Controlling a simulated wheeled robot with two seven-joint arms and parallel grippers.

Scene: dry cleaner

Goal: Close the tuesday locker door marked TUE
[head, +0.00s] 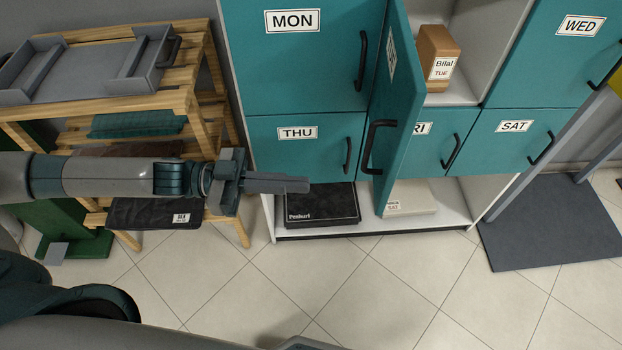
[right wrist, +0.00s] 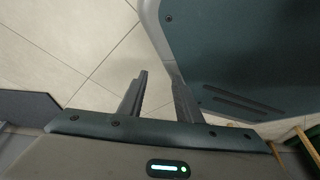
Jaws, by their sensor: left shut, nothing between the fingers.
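The TUE locker door (head: 405,100) is teal and stands open, swung out toward me from the middle of the upper row. My right gripper shows only in the right wrist view (right wrist: 157,72), open and empty above the floor.
MON (head: 320,60), THU (head: 310,150), WED (head: 560,60) and SAT (head: 505,150) doors are closed. A wooden rack (head: 200,100) with a grey tray (head: 80,75) stands at left. A dark box (head: 320,208) lies under THU. Tiled floor in front is clear.

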